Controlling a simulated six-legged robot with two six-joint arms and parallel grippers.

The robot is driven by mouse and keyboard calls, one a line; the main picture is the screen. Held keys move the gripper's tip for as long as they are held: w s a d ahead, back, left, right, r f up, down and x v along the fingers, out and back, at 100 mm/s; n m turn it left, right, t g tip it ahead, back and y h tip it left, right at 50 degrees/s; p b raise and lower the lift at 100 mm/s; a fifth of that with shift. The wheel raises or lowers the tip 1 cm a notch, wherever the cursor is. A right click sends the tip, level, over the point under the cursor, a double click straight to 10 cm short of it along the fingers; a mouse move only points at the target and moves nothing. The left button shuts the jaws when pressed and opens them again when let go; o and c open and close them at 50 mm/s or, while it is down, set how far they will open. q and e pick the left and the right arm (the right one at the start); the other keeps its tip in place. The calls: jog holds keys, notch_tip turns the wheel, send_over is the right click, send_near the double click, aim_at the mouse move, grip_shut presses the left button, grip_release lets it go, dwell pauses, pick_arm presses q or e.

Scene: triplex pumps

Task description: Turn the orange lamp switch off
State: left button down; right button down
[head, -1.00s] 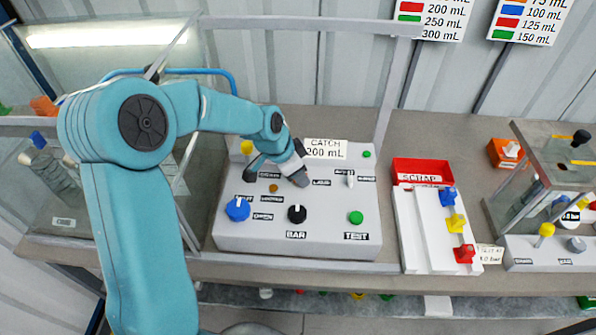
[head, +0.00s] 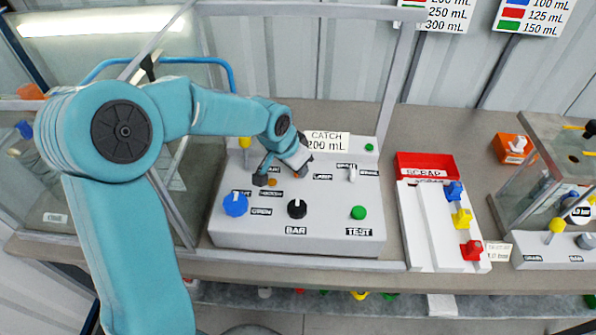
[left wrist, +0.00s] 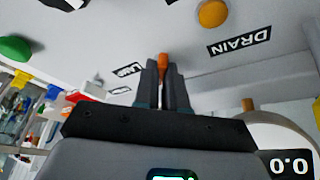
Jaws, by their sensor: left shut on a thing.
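The orange lamp switch (left wrist: 163,61) shows in the left wrist view as a small orange tip between the fingers, beside the LAMP label. My left gripper (left wrist: 163,80) is shut on it; the fingers hide its lower part. In the head view my left gripper (head: 297,171) is over the upper middle of the grey control panel (head: 335,224), left of the LAMP label. From there the gripper mostly covers the switch, so its tilt is hard to tell. My right gripper is in neither view.
Near the gripper on the panel are an amber button (head: 272,182), a blue knob (head: 235,204), a black knob (head: 297,209), a green button (head: 358,212) and a white switch (head: 352,174). A red scrap bin (head: 425,165) stands to the right. Grey frame posts surround the panel.

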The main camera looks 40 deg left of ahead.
pick_arm(q)
jog(key=n+y+b, duration=0.1)
jog(key=n+b, duration=0.1)
jog(key=b, duration=0.1)
jog(key=n+y+b, duration=0.1)
jog(key=n+b, duration=0.2)
jog(key=b, duration=0.1)
jog(key=shift+w+d+f, duration=0.1)
jog(key=shift+d+f, duration=0.05)
jog(key=shift+d, duration=0.05)
jog(key=shift+r+n+y+b, duration=0.25)
jog(key=shift+n+y+b, duration=0.35)
jog(key=shift+n+b, duration=0.85)
jog(key=shift+r+n, duration=0.1)
jog(key=shift+n, duration=0.25)
jog(key=c, duration=1.2)
grip_release()
jog(key=p+v, duration=0.2)
jog(key=v, duration=1.4)
jog(key=shift+w+r, duration=0.2)
jog(key=shift+w, duration=0.05)
jog(key=shift+d, duration=0.1)
